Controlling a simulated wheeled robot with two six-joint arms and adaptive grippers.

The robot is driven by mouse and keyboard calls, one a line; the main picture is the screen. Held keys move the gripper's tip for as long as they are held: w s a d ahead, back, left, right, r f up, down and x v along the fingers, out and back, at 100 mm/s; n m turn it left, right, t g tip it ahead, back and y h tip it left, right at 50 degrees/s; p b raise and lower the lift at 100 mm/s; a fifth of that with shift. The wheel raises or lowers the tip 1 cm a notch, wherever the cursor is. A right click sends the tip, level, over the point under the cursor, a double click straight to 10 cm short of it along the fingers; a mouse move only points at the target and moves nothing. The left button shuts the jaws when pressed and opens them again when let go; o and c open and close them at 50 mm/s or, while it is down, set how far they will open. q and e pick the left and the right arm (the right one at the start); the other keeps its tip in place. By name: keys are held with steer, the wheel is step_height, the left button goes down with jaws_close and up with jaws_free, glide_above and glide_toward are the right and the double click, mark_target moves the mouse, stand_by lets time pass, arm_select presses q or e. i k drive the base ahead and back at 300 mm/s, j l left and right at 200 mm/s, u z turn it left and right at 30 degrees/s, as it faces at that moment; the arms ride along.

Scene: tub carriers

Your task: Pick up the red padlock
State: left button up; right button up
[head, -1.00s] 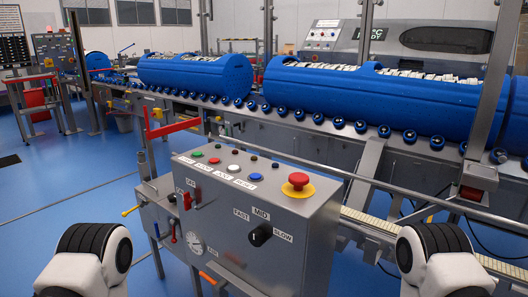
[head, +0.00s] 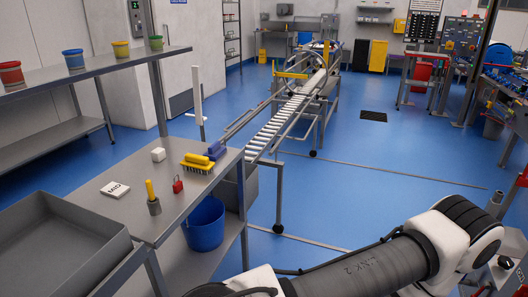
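The red padlock (head: 178,184) is a small red block with a shackle on top. It stands on the grey metal workbench (head: 185,207) in the left half of the head view, between a yellow-handled tool in a grey cup and a brush. One of my arms crosses the lower right of the view, well apart from the padlock. Neither gripper's fingers show in the view.
On the bench are a yellow-handled tool (head: 150,190) in a cup, a white labelled block (head: 115,189), a white cube (head: 158,154), and yellow (head: 197,162) and blue (head: 216,150) brushes. A grey tray (head: 50,235) stands nearer. A blue bucket (head: 204,225) is below. Blue floor is open to the right.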

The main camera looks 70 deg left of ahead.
mark_target(177, 186)
steer(key=i+j+u, duration=0.1)
steer(key=u, duration=0.35)
steer(key=i+j+u, duration=0.1)
steer(key=u, duration=0.35)
steer(key=i+u, duration=0.25)
steer(key=u, duration=2.1)
